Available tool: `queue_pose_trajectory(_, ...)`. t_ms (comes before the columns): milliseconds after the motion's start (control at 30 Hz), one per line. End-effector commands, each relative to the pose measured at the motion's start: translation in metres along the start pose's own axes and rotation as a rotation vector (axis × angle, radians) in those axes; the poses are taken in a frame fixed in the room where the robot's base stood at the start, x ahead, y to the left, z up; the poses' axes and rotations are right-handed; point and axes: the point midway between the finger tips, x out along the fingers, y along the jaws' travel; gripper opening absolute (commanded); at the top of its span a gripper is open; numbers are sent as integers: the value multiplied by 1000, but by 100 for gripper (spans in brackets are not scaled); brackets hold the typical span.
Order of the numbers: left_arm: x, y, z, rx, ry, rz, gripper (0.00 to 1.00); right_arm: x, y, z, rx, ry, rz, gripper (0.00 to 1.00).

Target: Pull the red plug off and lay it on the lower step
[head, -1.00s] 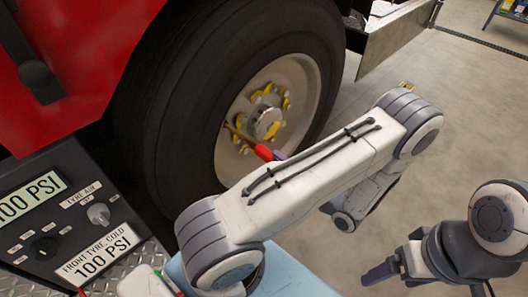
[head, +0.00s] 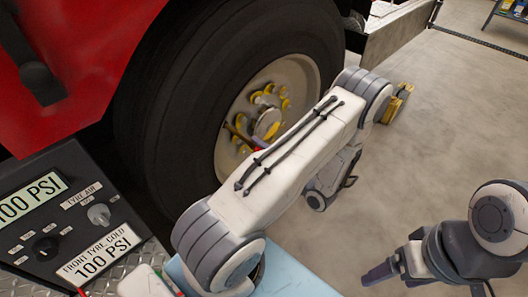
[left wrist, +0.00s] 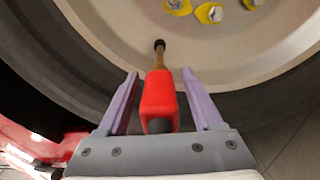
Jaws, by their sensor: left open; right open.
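The red plug (left wrist: 158,98) sits at the near end of a brass stem (left wrist: 159,61) that reaches from the wheel rim. In the left wrist view it lies between the two fingers of my left gripper (left wrist: 159,73), which is open with gaps on both sides. In the head view only a sliver of red (head: 257,150) shows; my left arm hides the rest and the left gripper. My right gripper (head: 380,273) is open and empty at the lower right, far from the wheel. A diamond-tread step surface (head: 152,253) shows at the lower left.
The large black tyre (head: 165,110) and pale wheel rim with yellow nut markers surround the stem. A gauge panel (head: 70,215) stands at the left. A light blue surface (head: 300,277) lies at the bottom. Yellow chocks (head: 398,103) stand on open floor.

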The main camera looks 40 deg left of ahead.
Motion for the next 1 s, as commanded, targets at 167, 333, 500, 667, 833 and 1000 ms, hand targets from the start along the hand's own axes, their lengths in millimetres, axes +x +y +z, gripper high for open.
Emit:
queue_pose_trajectory(167, 0, 0, 0, 0, 0, 0, 68, 0, 0, 0, 0, 0, 0, 82)
queue_pose_trajectory(333, 0, 0, 0, 1, 0, 0, 68, 0, 0, 0, 0, 0, 0, 82)
queue_pose_trajectory(500, 0, 1, 0, 1, 0, 0, 68, -4, 0, 0, 0, 0, 0, 82)
queue_pose_trajectory(667, 0, 0, 0, 1, 0, 0, 68, -6, 0, 0, 0, 0, 0, 82)
queue_pose_trajectory(833, 0, 0, 0, 1, 0, 0, 68, -6, 0, 0, 0, 0, 0, 82)
queue_pose_trajectory(1000, 0, 0, 0, 1, 0, 0, 68, -6, 0, 0, 0, 0, 0, 82)
